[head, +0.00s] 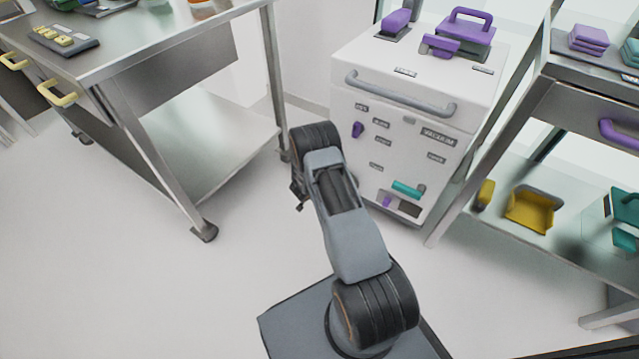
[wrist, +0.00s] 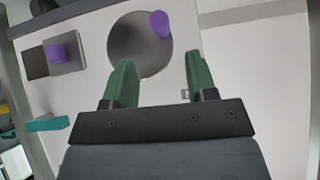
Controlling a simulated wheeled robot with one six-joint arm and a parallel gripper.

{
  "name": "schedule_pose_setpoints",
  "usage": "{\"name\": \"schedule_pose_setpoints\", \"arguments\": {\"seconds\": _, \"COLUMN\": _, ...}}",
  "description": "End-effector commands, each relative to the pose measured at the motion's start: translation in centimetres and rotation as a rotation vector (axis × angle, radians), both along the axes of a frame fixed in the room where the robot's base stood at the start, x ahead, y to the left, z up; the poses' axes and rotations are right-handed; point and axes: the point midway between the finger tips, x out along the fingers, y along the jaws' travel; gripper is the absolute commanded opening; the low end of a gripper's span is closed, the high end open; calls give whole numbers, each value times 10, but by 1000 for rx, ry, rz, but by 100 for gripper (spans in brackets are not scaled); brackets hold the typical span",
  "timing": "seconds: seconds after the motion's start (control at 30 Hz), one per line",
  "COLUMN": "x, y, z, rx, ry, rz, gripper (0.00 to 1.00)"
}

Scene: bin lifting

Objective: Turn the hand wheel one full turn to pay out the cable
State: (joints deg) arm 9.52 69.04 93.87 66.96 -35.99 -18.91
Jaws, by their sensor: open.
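The hand wheel is a round grey disc (wrist: 127,52) on a white panel in the wrist view. Its purple crank knob (wrist: 161,24) stands near the rim at the upper right of the disc. My gripper (wrist: 158,62) is open, its two green fingers spread wide with nothing between them. In the picture, the left finger overlaps the disc's lower edge and the right finger is beside the disc; I see no clear contact. In the head view, the wheel does not show and my arm covers part of the white cabinet (head: 455,165). I cannot make out a cable.
Beside the wheel are a purple knob (wrist: 57,52) on a grey plate and a teal handle (wrist: 48,124). A grey bar handle (head: 400,97) crosses the cabinet's upper front. A steel table (head: 130,50) stands left, a shelf (head: 560,100) right. Open floor lies at left.

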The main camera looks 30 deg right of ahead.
Motion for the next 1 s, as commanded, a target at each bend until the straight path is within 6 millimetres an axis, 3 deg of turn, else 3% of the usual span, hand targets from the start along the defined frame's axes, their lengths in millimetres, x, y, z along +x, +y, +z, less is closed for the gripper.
{"name": "schedule_pose_setpoints", "arguments": {"seconds": 0.2, "x": -9, "y": 15, "z": 19, "rx": 0, "ry": 0, "rz": 0, "gripper": 52}}
{"name": "schedule_pose_setpoints", "arguments": {"seconds": 0.77, "x": -8, "y": 21, "z": 27, "rx": 7, "ry": -6, "rz": 10, "gripper": 52}}
{"name": "schedule_pose_setpoints", "arguments": {"seconds": 0.87, "x": 3, "y": 30, "z": 47, "rx": 41, "ry": -28, "rz": 56, "gripper": 52}}
{"name": "schedule_pose_setpoints", "arguments": {"seconds": 1.0, "x": 27, "y": 61, "z": 106, "rx": 143, "ry": -70, "rz": 209, "gripper": 52}}
